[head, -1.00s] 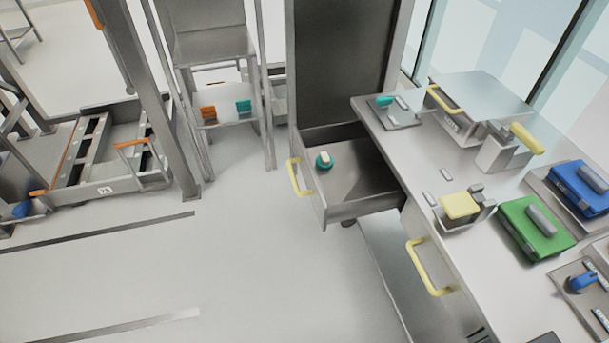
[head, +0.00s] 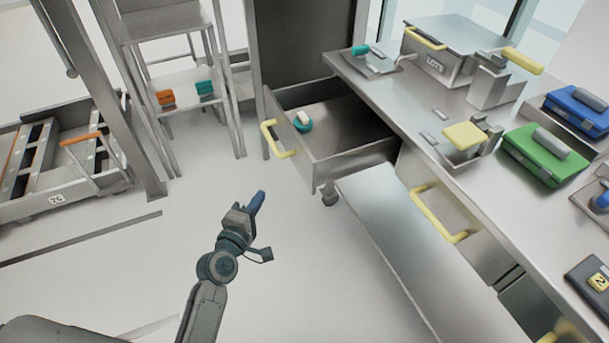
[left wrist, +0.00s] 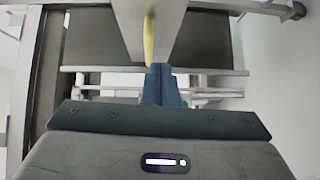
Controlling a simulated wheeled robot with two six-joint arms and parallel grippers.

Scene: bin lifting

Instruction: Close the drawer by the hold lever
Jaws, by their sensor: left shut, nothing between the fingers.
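The grey metal drawer (head: 345,160) is pulled open below the worktop, with a yellow bar handle (head: 279,140) on its front. A small teal knob with a pale top (head: 303,121) shows just inside the drawer front; I cannot tell if it is the hold lever. My left gripper (head: 257,202) is shut and empty, with blue fingers, in front of and below the drawer handle, apart from it. In the left wrist view, the shut fingers (left wrist: 160,85) point toward the yellow handle (left wrist: 149,40). My right gripper is not in view.
The worktop (head: 400,105) holds a green case (head: 545,155), a blue case (head: 577,108) and a yellow-handled box (head: 440,60). Another yellow handle (head: 440,215) juts out below it. A shelf rack (head: 185,95) and a cart (head: 65,165) stand left. The floor before the drawer is clear.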

